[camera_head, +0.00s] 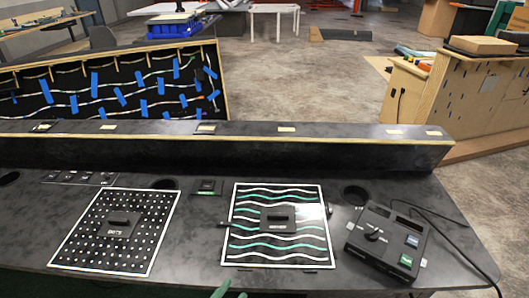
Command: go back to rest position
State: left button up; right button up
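A small green piece at the bottom edge of the head view appears to be the tip of my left gripper (223,289). It is just in front of the wavy-line panel, near the console's front edge. The rest of it is cut off, so I cannot tell whether it is open or shut. My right gripper is not in view. The dark console (200,183) has a dotted panel (88,237) on the left and a panel with white and green wavy lines (275,248) in the middle. Each panel has a dark block on it.
A black control box (388,240) with a knob, buttons and a cable sits on the right of the console. A dark raised ledge (225,150) runs along the back. Round holes are in the console top. Open floor (310,85) lies beyond.

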pick_arm(q)
jog(key=s+a+f+n+g+y, duration=0.3)
jog(key=s+a+f+n, duration=0.3)
jog(key=s, duration=0.3)
jog(key=s+a+f+n+g+y, duration=0.3)
jog(key=s+a+f+n+y, duration=0.1)
jog(key=s+f, duration=0.4)
jog(key=a+f+n, duration=0.1)
jog(key=a, duration=0.1)
jog(key=shift+s+a+f+n+g, duration=0.25)
jog(key=shift+s+a+n+g, duration=0.05)
jog(key=shift+s+a+n, duration=0.1)
